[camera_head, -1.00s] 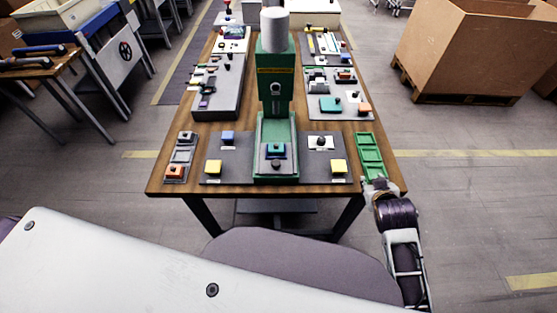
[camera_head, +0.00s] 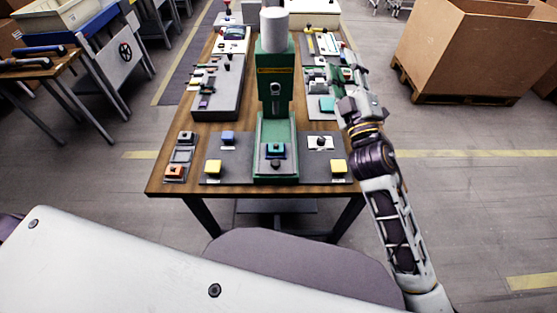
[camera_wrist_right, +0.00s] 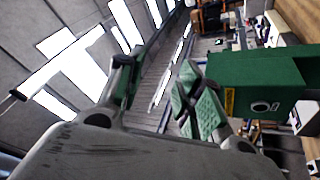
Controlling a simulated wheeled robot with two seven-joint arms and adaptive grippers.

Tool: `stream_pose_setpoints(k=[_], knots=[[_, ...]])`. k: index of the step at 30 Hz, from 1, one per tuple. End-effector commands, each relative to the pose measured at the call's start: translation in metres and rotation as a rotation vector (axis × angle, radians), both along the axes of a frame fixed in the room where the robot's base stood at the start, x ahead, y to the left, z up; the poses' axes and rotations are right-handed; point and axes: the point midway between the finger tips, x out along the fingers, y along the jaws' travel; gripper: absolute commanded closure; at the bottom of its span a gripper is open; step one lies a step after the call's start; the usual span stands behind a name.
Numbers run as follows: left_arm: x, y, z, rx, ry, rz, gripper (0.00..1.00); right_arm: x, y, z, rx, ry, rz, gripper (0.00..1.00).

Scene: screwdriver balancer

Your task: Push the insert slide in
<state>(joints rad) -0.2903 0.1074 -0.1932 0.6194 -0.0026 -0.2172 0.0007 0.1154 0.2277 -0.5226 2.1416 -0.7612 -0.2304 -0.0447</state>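The green press (camera_head: 275,85) stands upright in the middle of the table; it also shows at the right of the wrist view (camera_wrist_right: 245,72). At its base sits a teal block (camera_head: 276,150) with a dark top, and a dark round knob (camera_head: 275,164) is in front of it. I cannot tell how far any slide is in. My right gripper (camera_head: 347,74) is raised over the table's right side, right of the press and apart from it. In the wrist view its fingers (camera_wrist_right: 155,72) are spread with nothing between them. My left gripper is not in view.
Yellow blocks (camera_head: 213,167) and a blue block (camera_head: 228,137) sit on the front plates. Raised fixtures (camera_head: 218,95) line the left side.

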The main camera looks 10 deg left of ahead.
Motion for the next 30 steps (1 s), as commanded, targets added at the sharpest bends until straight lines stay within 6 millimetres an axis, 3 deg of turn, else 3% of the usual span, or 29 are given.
stream_pose_setpoints(k=[6,15,23,30], knots=[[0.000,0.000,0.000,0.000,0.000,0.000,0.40,-0.031,0.054,0.048,-0.144,-0.265,0.136,0.64],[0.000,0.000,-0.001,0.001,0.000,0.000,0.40,-0.088,0.123,0.076,-0.376,-0.600,0.327,0.64],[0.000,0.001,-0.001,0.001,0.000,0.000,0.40,-0.137,0.171,0.064,-0.608,-0.863,0.499,0.64],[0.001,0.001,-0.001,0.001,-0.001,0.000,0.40,-0.170,0.198,0.030,-0.854,-1.074,0.658,0.64]])
